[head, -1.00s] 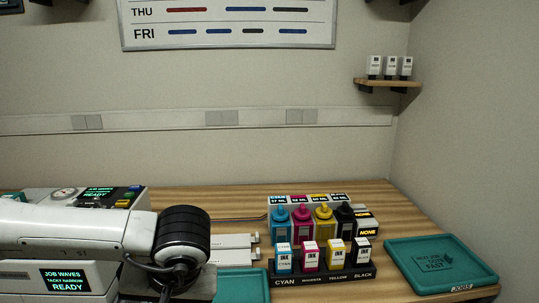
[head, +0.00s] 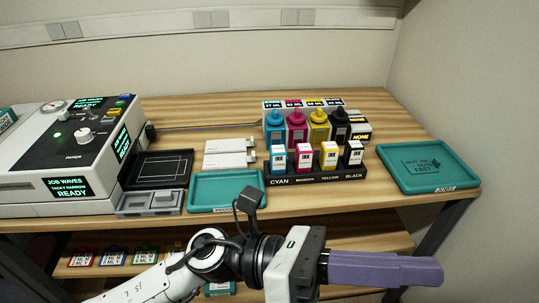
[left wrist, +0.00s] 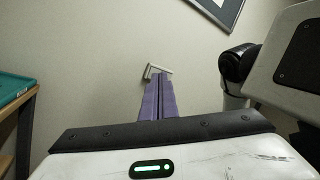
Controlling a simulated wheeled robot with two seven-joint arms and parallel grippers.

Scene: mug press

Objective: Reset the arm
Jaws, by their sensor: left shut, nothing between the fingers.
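My left arm comes in at the lower middle of the head view. Its left gripper (head: 425,271) points right, in front of the table's front edge. Its purple fingers are shut together with nothing between them. The gripper touches nothing that I can see. My right gripper is in neither view.
The wooden table (head: 390,130) holds a press (head: 75,150), ink bottles (head: 297,127), an ink carton rack (head: 315,176), a middle teal tray (head: 190,197) and a right teal tray (head: 470,181). A lower shelf (head: 350,240) lies behind my arm. Floor space at right looks clear.

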